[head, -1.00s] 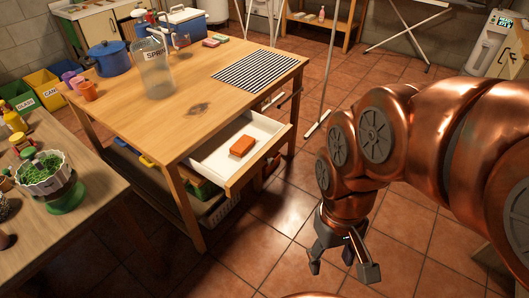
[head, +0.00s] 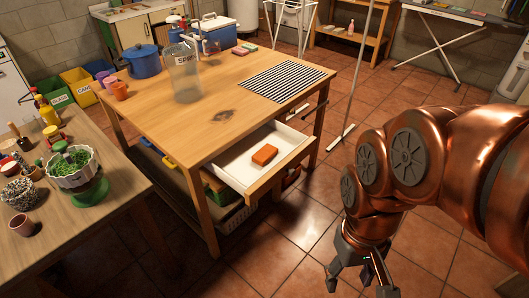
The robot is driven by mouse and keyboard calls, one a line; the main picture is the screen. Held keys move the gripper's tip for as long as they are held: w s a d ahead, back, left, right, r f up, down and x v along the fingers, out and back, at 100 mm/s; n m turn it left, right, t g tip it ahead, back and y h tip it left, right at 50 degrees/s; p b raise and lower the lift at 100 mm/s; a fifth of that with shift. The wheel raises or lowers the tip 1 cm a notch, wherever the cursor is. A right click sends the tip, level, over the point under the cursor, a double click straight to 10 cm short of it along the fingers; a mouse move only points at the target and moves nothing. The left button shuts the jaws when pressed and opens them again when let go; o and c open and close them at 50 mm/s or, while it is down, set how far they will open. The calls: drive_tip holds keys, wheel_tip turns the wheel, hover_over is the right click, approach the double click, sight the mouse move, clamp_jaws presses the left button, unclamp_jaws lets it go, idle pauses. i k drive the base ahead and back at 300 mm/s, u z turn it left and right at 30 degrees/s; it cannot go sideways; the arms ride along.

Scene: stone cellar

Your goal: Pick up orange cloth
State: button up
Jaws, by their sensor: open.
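The orange cloth (head: 264,154) is a small folded block lying in an open white drawer (head: 236,172) of the wooden table (head: 163,105). My gripper (head: 358,292) hangs at the lower right of the head view, over the tiled floor. It points down, its fingers are apart and nothing is between them. It is to the right of and nearer than the drawer, well apart from the cloth.
A clear jar (head: 186,78), a blue pot (head: 144,62) and a striped mat (head: 282,82) are on the table. A second table (head: 85,228) at left holds a green plant bowl (head: 76,170). A thin pole (head: 357,75) stands behind the drawer.

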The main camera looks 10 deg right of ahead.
sight(268, 151)
drive_tip(key=z, duration=0.3)
drive_tip(key=k, duration=0.45)
drive_tip(key=i, duration=1.1)
drive_tip(key=u, duration=1.4)
drive_tip(key=i, duration=0.35)
drive_tip(key=u, duration=0.3)
